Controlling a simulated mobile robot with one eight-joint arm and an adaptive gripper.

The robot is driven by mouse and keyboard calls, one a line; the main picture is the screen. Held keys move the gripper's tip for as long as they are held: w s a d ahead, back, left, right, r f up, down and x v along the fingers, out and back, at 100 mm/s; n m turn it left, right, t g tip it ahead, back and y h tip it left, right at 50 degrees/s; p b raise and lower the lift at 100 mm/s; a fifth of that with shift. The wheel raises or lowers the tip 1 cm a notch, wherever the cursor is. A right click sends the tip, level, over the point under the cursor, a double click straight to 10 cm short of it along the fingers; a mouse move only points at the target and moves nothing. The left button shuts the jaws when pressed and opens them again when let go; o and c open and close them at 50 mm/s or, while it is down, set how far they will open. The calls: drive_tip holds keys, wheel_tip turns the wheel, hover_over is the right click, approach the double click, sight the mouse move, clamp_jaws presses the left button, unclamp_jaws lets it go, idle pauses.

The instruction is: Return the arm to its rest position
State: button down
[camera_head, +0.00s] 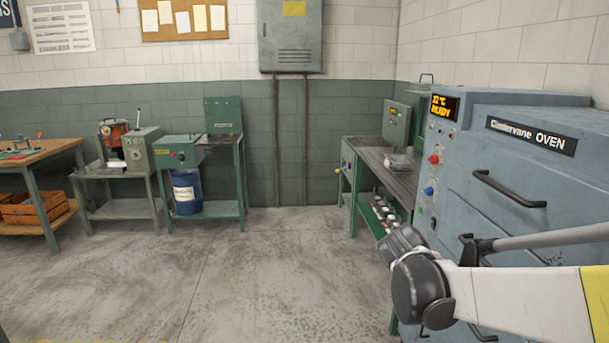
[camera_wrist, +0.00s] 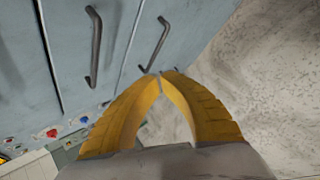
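My arm reaches in from the right edge of the head view, white with a yellow band and dark grey joints, in front of the blue-grey oven (camera_head: 520,170). In the wrist view my gripper (camera_wrist: 159,73) has two yellow fingers whose tips meet. Nothing shows between them. The tips are in front of the oven face, near a dark bar handle (camera_wrist: 156,45) in the picture. I cannot tell whether they touch it. The yellow fingers do not show in the head view.
The oven's handles (camera_head: 508,190) stick out near my arm. A bench (camera_head: 385,165) with a machine stands beyond the oven. Machine tables (camera_head: 130,208) and a wooden workbench (camera_head: 40,152) line the back left. The concrete floor (camera_head: 250,280) in the middle is clear.

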drive_tip(key=s+a+m+t+y, duration=0.1)
drive_tip(key=s+a+m+y, duration=0.2)
drive_tip(key=s+a, duration=0.3)
drive_tip(key=s+a+r+m+t+y, duration=0.1)
drive_tip(key=s+a+m+y, duration=0.3)
drive_tip(key=s, duration=1.1)
drive_tip(key=shift+a+r+m+t, duration=0.25)
drive_tip(key=shift+a+m+t, duration=0.15)
drive_tip(key=shift+a+m, duration=0.8)
drive_tip(key=shift+d, duration=0.15)
